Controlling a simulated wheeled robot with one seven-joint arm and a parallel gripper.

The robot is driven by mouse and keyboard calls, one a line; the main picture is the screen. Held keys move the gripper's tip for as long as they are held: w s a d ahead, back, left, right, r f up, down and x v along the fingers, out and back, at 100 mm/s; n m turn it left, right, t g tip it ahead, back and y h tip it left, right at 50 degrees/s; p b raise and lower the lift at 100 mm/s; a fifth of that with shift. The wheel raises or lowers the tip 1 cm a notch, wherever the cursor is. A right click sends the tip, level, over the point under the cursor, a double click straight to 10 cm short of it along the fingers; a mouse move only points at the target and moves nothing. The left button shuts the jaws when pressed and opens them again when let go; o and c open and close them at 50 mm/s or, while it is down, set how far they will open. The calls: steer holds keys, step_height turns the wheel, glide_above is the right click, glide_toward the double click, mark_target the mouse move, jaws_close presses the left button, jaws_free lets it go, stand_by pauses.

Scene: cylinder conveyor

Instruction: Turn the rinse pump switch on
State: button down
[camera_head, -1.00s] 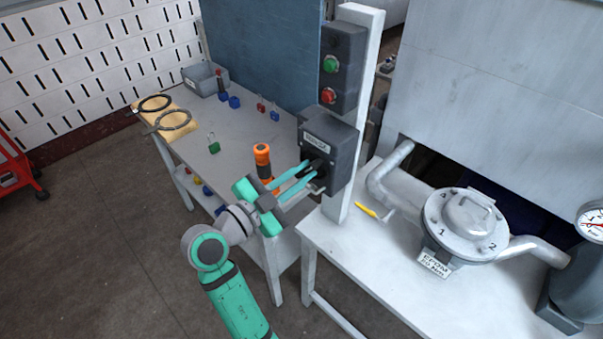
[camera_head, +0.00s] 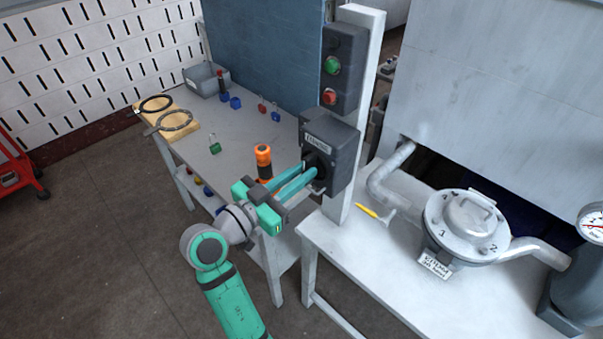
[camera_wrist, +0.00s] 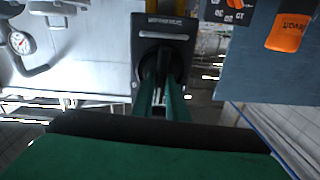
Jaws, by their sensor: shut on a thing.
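The switch box (camera_head: 340,150), dark grey with a small white label, is fixed to the white post below the button box. My gripper (camera_head: 312,172) reaches its front face from the left, with both teal fingers close together. The fingers are shut on the switch's dark handle, which they mostly hide. In the wrist view the switch box (camera_wrist: 163,30) is straight ahead, and the gripper fingers (camera_wrist: 161,85) meet at its round black knob. The handle's exact angle cannot be read.
A button box (camera_head: 343,68) with green and red buttons sits above on the post (camera_head: 372,60). An orange-and-black cylinder (camera_head: 264,160) stands on the left table (camera_head: 232,160) behind my gripper. A round flanged housing (camera_head: 467,225) and yellow tool (camera_head: 366,211) are on the right table (camera_head: 350,255).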

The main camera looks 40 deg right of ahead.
steer(key=shift+n, duration=0.5)
steer(key=c, duration=1.7)
jaws_free()
steer(key=shift+c, duration=0.2)
steer(key=shift+w, duration=0.1)
steer(key=shift+a, duration=0.1)
steer(key=s+a, duration=0.1)
steer(key=a, duration=0.9)
steer(key=shift+a, duration=0.35)
steer(key=shift+w, duration=0.1)
steer(key=shift+f, duration=0.1)
